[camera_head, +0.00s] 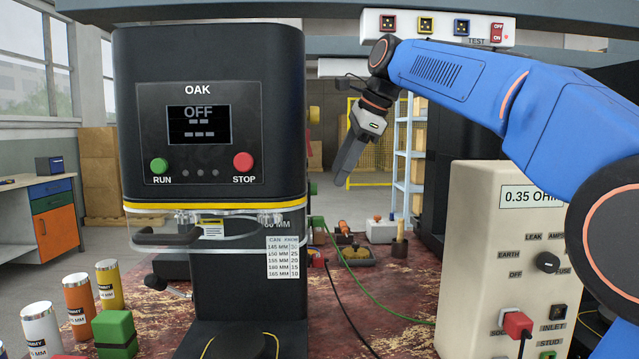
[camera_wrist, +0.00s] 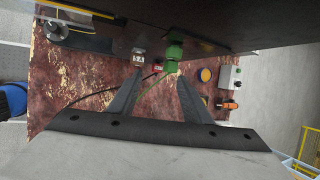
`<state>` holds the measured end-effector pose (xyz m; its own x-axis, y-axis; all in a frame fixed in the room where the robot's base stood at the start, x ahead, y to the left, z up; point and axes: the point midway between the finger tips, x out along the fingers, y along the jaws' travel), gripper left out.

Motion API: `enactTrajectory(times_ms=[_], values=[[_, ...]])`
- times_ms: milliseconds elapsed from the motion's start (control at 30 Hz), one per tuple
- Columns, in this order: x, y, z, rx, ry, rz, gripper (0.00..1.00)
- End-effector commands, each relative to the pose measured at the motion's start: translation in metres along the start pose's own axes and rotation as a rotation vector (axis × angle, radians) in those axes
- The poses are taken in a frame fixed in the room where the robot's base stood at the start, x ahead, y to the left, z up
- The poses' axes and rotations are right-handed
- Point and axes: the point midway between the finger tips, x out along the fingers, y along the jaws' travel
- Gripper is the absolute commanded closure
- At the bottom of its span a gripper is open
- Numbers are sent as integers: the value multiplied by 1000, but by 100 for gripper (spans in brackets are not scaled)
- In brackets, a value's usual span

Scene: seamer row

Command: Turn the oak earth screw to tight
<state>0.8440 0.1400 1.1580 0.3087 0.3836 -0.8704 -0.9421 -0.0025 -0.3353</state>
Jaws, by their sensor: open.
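The oak seamer (camera_head: 210,60) is a tall black machine marked OAK, its display reading OFF. I cannot make out the earth screw for certain. In the wrist view a green fitting (camera_wrist: 175,50) sits on the dark machine side, with a green clip below it. A small grey block with a marked face (camera_wrist: 139,58) sits to its left. My gripper (camera_head: 345,182) points down to the right of the oak seamer in the head view. In the wrist view my gripper (camera_wrist: 160,77) has its fingers apart with nothing between them, below the green fitting.
A beige tester (camera_head: 470,220) reading 0.35 OHM stands at right, with a dial (camera_head: 547,262) and red plug (camera_head: 517,323). Cans and a green block (camera_head: 115,333) stand front left. A switch box (camera_head: 437,27) hangs above.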

Motion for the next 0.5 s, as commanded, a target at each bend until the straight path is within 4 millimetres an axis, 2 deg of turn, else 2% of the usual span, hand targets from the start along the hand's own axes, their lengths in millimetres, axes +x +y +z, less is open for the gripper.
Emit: enactTrajectory(times_ms=[300,500], values=[[21,-24,26,-2,-1,2,56],[43,-23,26,-1,1,3,56]])
